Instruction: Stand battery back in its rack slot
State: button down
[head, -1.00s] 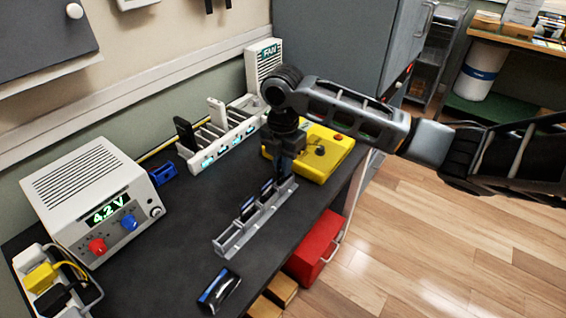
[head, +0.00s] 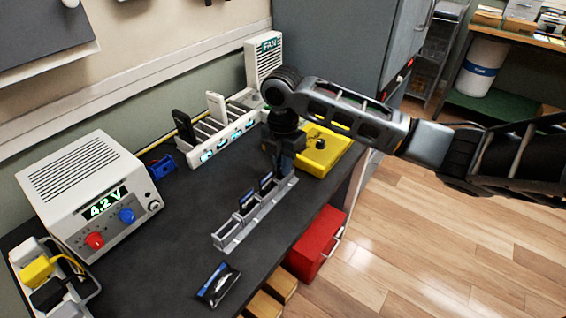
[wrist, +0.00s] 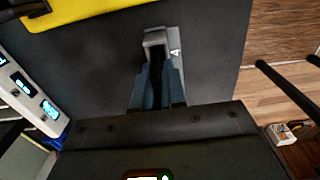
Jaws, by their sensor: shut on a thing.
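The battery rack (head: 236,231) is a narrow grey strip with slots on the dark bench. My gripper (head: 283,168) points down at its far end. In the wrist view its blue-grey fingers (wrist: 157,80) are shut on a thin dark battery (wrist: 157,68), seen edge-on at the rack end marked 4. The fingers hide most of this battery, and I cannot tell how deep it sits in the slot. Two other batteries, a nearer one (head: 247,203) and a farther one (head: 266,183), stand upright in the rack. Another battery (head: 216,284) lies flat on the bench near the front.
A yellow box (head: 325,150) is just behind my gripper. A white power supply (head: 85,185) reading 4.2 V is at left. A red bin (head: 315,243) is below the bench edge. Bench left of the battery rack is clear.

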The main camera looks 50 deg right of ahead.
jog(key=shift+f, duration=0.2)
dwell(0.4)
jog(key=c, duration=1.1)
grip_release()
